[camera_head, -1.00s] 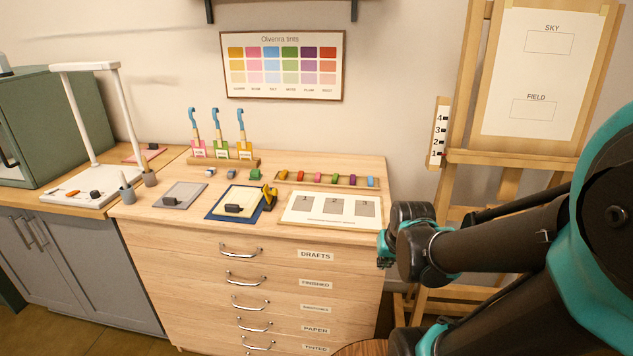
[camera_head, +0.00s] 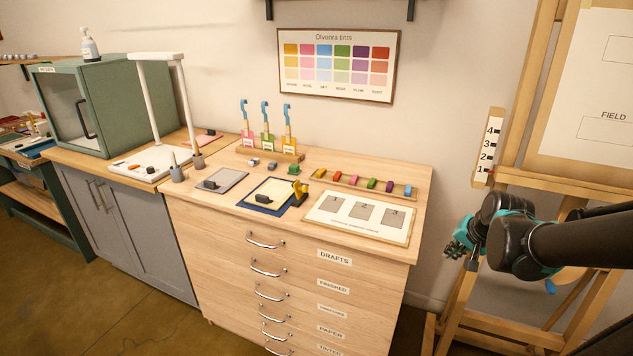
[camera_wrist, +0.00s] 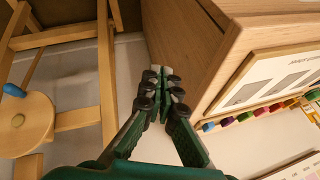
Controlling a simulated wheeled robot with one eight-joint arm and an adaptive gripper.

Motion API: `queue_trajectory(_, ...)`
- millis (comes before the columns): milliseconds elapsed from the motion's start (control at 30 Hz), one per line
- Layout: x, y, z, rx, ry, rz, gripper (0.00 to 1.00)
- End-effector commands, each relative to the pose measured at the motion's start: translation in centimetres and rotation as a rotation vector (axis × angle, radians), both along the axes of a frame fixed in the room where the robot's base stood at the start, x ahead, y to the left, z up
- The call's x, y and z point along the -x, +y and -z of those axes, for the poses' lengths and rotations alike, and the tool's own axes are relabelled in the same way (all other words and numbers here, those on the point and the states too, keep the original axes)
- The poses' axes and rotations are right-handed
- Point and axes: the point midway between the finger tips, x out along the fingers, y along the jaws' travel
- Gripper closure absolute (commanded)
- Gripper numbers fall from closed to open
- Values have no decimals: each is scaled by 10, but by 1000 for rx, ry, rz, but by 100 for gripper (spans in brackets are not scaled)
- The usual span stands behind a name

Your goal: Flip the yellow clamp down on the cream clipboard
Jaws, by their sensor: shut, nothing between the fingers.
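The cream clipboard (camera_head: 266,194) lies on a dark blue sheet on the wooden cabinet top. The yellow clamp (camera_head: 299,188) stands raised at the clipboard's right edge. My gripper (camera_head: 457,250) is off to the right of the cabinet, in front of the easel, well away from the clipboard. In the wrist view my gripper (camera_wrist: 163,74) has its fingertips together with nothing between them, pointing toward the cabinet's side. The clipboard and clamp are outside the wrist view.
A board with three grey panels (camera_head: 320,216) lies right of the clipboard, between it and my gripper. Behind stand a rack of colour blocks (camera_head: 341,178) and blue-hooked tools (camera_head: 266,120). A grey sheet (camera_head: 232,178) lies left. The easel (camera_head: 532,105) stands close on the right.

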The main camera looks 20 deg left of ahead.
Motion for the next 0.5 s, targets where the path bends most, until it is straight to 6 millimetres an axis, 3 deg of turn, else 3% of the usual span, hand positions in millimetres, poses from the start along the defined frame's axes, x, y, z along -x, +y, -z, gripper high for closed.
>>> queue_trajectory(367,-46,66,-29,-288,99,189,100)
queue_trajectory(500,-69,107,-47,-450,186,298,100)
